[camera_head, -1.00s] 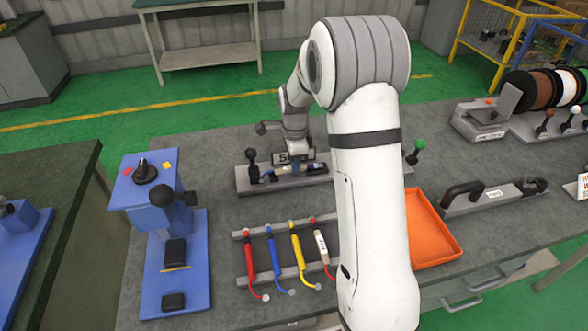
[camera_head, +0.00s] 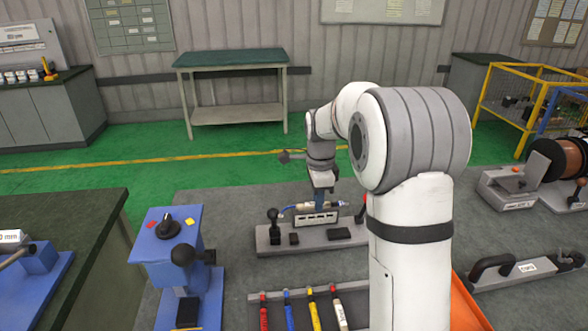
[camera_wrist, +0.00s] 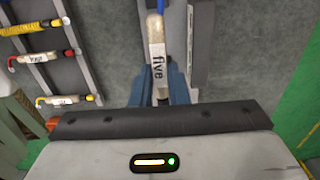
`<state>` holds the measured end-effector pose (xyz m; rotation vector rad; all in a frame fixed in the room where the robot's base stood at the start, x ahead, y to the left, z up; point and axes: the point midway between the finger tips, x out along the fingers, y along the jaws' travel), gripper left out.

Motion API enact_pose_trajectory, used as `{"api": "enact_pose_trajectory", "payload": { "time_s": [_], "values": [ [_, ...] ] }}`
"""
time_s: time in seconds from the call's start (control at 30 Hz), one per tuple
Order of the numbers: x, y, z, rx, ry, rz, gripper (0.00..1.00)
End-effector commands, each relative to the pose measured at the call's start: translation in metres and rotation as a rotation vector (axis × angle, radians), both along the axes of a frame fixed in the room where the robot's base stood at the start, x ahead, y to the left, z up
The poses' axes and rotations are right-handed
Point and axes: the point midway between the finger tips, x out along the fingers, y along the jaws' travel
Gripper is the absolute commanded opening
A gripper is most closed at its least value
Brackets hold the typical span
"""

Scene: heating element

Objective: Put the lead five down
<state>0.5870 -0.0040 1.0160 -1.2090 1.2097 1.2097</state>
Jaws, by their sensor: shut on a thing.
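My gripper (camera_head: 322,203) is shut on a lead with a cream handle. It also shows at the bottom of the lead in the wrist view (camera_wrist: 161,98). The handle of lead five (camera_wrist: 157,58) carries a white label reading "five" and lies between the blue fingers. In the head view, lead five (camera_head: 308,207) lies roughly crosswise with a blue cable to its left, at the grey fixture (camera_head: 268,247) on the bench. Whether it touches the fixture cannot be told.
A rack of coloured leads (camera_head: 272,298) lies nearer on the bench, and shows at left in the wrist view (camera_wrist: 78,62). A blue switch stand (camera_head: 165,247) is at left. An orange tray (camera_head: 470,308), partly hidden by my arm, and a black-handled tool (camera_head: 500,270) are at right.

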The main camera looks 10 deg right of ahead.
Motion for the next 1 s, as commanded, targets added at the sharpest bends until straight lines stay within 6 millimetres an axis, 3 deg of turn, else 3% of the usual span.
{"api": "enact_pose_trajectory", "payload": {
  "time_s": [0.27,0.8,1.0],
  "values": [
    [0.015,0.001,-0.002,0.0,0.0,0.21,0.0],
    [0.079,0.003,-0.027,0.001,0.0,1.208,0.0],
    [0.094,0.004,-0.035,0.001,0.0,1.465,0.0]
  ]
}}
